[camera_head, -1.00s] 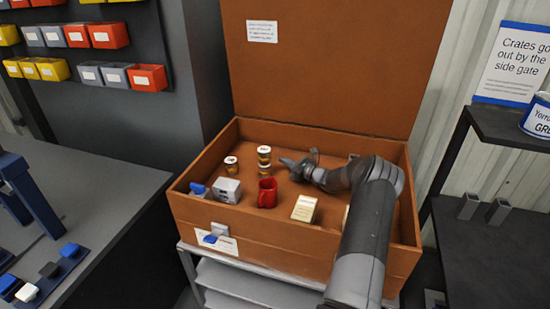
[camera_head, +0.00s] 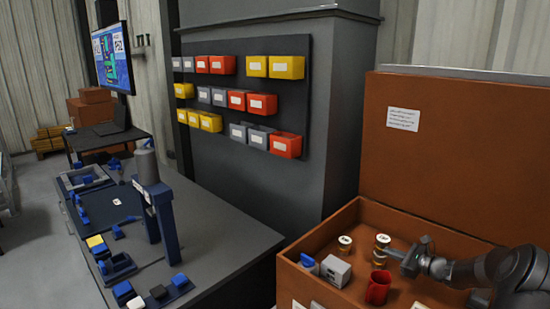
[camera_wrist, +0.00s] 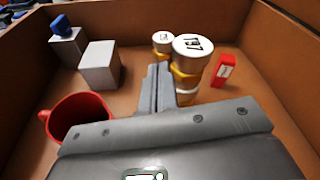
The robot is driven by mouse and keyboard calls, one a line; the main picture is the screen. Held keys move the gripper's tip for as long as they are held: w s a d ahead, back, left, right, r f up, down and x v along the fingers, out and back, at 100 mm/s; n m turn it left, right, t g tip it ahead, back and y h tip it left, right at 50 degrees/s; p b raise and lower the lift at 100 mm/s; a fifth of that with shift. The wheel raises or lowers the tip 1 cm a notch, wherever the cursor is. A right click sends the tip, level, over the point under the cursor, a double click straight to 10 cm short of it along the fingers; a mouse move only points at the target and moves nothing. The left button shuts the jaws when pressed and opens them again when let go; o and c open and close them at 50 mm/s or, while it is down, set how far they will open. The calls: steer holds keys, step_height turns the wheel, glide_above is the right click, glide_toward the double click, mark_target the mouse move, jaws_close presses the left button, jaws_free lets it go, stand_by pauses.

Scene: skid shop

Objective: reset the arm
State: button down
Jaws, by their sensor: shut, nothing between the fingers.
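My gripper (camera_head: 393,253) is inside the open brown chest (camera_head: 335,228), low and beside a stack of small jars (camera_head: 381,243). In the wrist view its two grey fingers (camera_wrist: 160,82) are closed together and hold nothing. The stacked jars, with white lids and yellow bands, stand just beyond the fingertips in the wrist view (camera_wrist: 190,58). I cannot tell whether the fingers touch them. My arm enters the chest from the right.
A red mug (camera_head: 378,287), a pale box (camera_head: 335,270), a blue-topped item (camera_head: 308,263) and another jar (camera_head: 344,244) stand in the chest. A red labelled item (camera_wrist: 224,70) lies near its wall. The raised lid (camera_head: 455,150) stands behind. A grey workbench (camera_head: 225,240) is left.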

steer(key=s+a+r+n+g+h, duration=0.1)
steer(key=s+a+r+n+g, duration=0.2)
steer(key=s+a+r+n, duration=0.35)
steer(key=s+a+r+n+g+h, duration=0.1)
steer(key=s+a+r+n+g, duration=0.2)
steer(key=a, duration=0.6)
steer(key=s+a+r+n+g+h, duration=0.1)
steer(key=s+a+r+n+g, duration=0.1)
steer(key=s+a+r+n, duration=0.35)
steer(key=s+a+r+n+h, duration=0.1)
steer(key=s+n+h, duration=0.1)
steer(key=s, duration=0.7)
steer(key=s+a+r+n+t+h, duration=0.1)
steer(key=s+n, duration=0.3)
steer(key=s, duration=0.6)
steer(key=s+a+r+n+h, duration=0.3)
steer(key=s+n+h, duration=0.1)
steer(key=s, duration=0.5)
steer(key=shift+s+r, duration=0.15)
steer(key=shift+r, duration=0.05)
